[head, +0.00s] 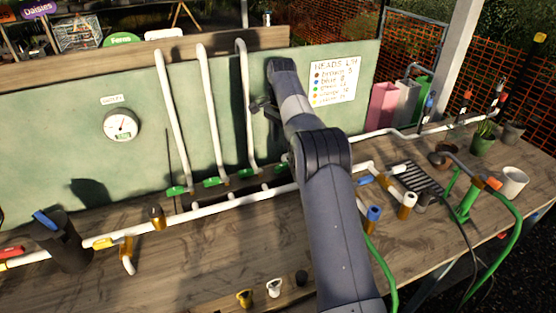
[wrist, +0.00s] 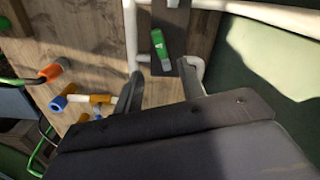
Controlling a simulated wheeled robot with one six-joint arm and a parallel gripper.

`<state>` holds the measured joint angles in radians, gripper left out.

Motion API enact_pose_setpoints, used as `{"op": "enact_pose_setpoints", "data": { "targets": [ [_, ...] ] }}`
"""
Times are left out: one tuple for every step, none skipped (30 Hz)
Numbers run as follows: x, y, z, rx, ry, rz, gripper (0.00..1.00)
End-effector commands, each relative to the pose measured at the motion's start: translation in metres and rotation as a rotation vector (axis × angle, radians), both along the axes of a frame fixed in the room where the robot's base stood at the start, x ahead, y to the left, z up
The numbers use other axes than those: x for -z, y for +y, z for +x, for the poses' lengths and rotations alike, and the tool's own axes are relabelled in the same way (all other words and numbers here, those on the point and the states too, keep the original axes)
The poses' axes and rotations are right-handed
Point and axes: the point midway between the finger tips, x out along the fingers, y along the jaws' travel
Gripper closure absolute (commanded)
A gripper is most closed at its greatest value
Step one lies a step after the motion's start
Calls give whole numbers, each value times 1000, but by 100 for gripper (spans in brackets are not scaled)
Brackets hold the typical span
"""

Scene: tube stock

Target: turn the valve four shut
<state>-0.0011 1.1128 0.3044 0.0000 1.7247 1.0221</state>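Several green valve handles sit in a row at the feet of the white upright pipes in the head view. The rightmost green handle (head: 282,163) is partly behind my arm; I cannot read a number on it. In the wrist view, a green handle (wrist: 160,48) with a small pale mark lies on a dark strip beside a white pipe. My gripper (wrist: 160,70) is open, its two dark fingers apart and pointing toward this handle. The handle shows beyond the gap between the fingertips, with nothing visibly held.
A white main pipe (head: 225,204) runs along the bench below the handles. A round gauge (head: 121,124) and a sign (head: 335,82) are on the green back panel. Blue and orange pipe fittings (head: 373,213) stand right of my arm.

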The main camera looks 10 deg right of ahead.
Motion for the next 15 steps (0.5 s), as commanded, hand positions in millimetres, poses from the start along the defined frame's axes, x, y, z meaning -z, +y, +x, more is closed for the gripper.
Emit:
{"op": "enact_pose_setpoints", "data": {
  "targets": [
    [8,0,-1,0,3,1,62],
    [12,0,-1,0,4,0,62],
    [19,0,-1,-1,4,0,62],
    [24,0,-1,-1,5,0,62],
    [30,0,-1,-1,4,0,62],
    [38,0,-1,-1,5,0,62],
    [44,0,-2,-1,5,0,62],
    [50,0,-2,-1,4,0,62],
    [57,0,-1,-1,4,0,62],
    [62,0,-1,-1,4,0,62],
    [67,0,-1,-1,4,0,62],
    [74,0,-2,-1,4,0,62],
    [78,0,-1,-1,4,0,62],
    [82,0,-1,-1,2,0,62],
    [87,0,-1,-2,4,0,62]
  ]
}}
